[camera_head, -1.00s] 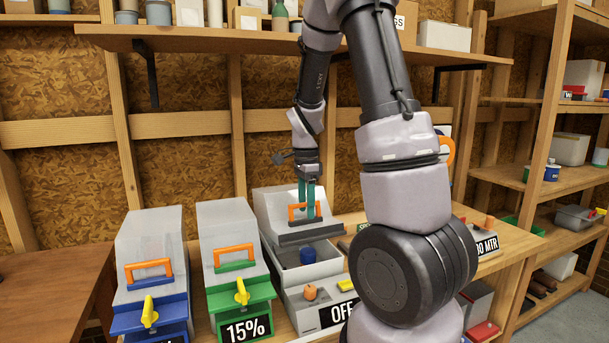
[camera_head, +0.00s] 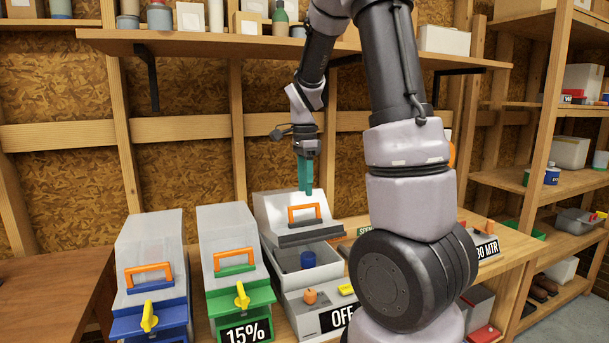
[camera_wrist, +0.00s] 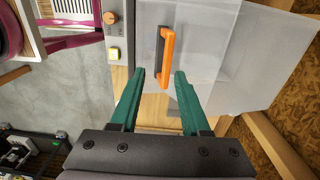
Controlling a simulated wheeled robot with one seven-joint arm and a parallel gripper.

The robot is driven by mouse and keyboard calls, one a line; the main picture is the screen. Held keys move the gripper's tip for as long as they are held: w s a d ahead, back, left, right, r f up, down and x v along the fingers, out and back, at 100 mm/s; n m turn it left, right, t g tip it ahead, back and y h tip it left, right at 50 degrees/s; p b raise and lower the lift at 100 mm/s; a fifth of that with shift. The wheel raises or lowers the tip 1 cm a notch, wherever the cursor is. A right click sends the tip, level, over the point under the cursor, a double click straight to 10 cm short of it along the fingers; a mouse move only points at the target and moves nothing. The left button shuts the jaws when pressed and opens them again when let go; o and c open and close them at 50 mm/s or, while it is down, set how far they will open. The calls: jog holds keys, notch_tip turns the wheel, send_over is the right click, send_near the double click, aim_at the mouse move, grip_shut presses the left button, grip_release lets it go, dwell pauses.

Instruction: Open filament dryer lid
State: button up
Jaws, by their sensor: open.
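The grey filament dryer marked OFF (camera_head: 335,319) stands between my arm and the green dryer. Its pale translucent lid (camera_head: 275,210) is raised and tilted back, with an orange handle (camera_head: 304,213) on it. A small blue cylinder (camera_head: 308,259) shows inside the open box. My gripper (camera_head: 305,190) is open, its teal fingers pointing down just above and behind the handle, apparently apart from it. In the wrist view, nothing is between the fingertips (camera_wrist: 160,75); the orange handle (camera_wrist: 166,57) lies just beyond them.
A green dryer marked 15% (camera_head: 238,240) and a blue dryer (camera_head: 150,265) with shut lids stand close on the left. A wall shelf (camera_head: 200,40) hangs above. My arm hides part of the bench to the right.

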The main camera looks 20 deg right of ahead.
jog(key=shift+w+r, duration=0.2)
jog(key=shift+r, duration=1.1)
